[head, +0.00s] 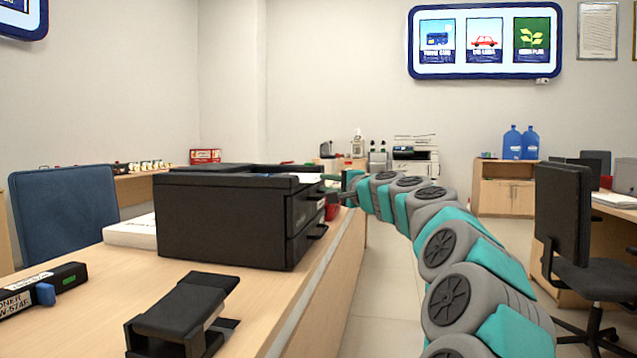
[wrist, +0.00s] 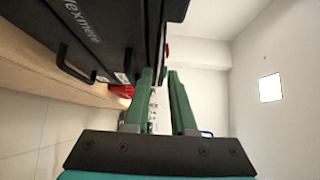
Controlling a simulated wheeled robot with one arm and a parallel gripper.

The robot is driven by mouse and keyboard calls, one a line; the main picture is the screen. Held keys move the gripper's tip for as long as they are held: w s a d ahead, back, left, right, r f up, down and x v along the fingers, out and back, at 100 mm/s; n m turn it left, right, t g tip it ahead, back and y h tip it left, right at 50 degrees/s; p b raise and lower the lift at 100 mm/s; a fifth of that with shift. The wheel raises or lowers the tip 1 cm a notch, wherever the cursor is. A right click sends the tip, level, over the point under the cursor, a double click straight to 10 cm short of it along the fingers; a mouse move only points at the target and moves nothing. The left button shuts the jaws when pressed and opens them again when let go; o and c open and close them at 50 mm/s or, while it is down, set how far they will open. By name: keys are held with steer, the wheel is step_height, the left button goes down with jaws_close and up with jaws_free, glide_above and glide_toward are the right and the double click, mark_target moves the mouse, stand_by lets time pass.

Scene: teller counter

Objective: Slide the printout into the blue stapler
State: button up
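A small white patch (head: 309,178), probably the printout, shows at the right end of the black printer (head: 220,222) in the head view. My gripper (head: 334,188) is beside that end, just past the printer's front side. The printer's dark side (wrist: 112,30) fills the upper left of that view. A black stapler-like device (head: 185,312) lies on the near counter. I see no clearly blue stapler.
A toner box (head: 42,290) lies at the left of the wooden counter (head: 105,270). White paper (head: 130,231) lies behind the printer. A red object (head: 331,211) is partly hidden beyond it. An office chair (head: 566,230) stands at right; the floor between is clear.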

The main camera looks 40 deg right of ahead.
steer(key=shift+w+d+p, duration=0.1)
steer(key=shift+w+p, duration=0.3)
steer(key=shift+w, duration=1.1)
steer(key=shift+c, duration=1.1)
jaws_close()
steer(key=p, duration=0.5)
glide_toward(317, 181)
steer(key=s+r, duration=0.6)
steer(key=r, duration=0.2)
steer(key=shift+s+a+f, duration=0.1)
steer(key=shift+a+f, duration=0.1)
